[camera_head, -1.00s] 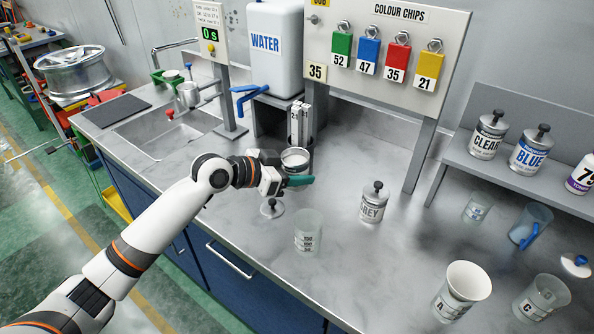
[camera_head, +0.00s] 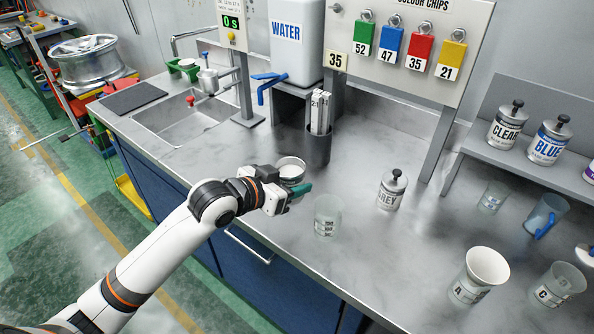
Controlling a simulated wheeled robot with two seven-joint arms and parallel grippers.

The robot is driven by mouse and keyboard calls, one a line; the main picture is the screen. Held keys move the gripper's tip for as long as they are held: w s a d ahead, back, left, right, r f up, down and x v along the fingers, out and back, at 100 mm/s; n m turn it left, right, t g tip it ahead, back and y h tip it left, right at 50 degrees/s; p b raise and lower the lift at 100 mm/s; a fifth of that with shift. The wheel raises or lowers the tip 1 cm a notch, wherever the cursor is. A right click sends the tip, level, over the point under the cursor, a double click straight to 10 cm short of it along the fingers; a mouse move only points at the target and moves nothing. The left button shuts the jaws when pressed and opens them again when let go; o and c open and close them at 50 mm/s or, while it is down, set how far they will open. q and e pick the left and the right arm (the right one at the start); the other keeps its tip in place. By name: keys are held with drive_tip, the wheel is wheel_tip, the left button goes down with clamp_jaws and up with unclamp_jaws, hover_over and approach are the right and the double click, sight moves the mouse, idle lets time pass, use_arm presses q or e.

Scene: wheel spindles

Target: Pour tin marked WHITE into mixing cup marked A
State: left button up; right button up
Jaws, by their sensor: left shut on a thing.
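My left gripper (camera_head: 287,193) is shut on an open, lidless tin (camera_head: 292,169). The tin looks upright, held over the counter's front left part. Its label is turned away or hidden, so I cannot read a name on it. The mixing cup marked A (camera_head: 487,266) stands at the lower right of the counter, well apart from the gripper. My right gripper is not in view.
A clear graduated cup (camera_head: 327,216) stands just right of my left gripper. The GREY tin (camera_head: 391,190) stands between it and cup A. Cup C (camera_head: 557,287) is right of cup A. A dark holder with sticks (camera_head: 318,148) stands behind. CLEAR (camera_head: 507,126) and BLUE (camera_head: 549,143) tins are shelved.

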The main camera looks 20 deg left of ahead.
use_arm(q)
drive_tip(key=s+a+n+t+y, duration=0.1)
drive_tip(key=s+n+y, duration=0.4)
drive_tip(key=s, duration=0.3)
drive_tip(key=shift+s+a+f+t+y, duration=0.2)
drive_tip(key=shift+f+t+y, duration=0.1)
drive_tip(key=shift+f+y, duration=0.2)
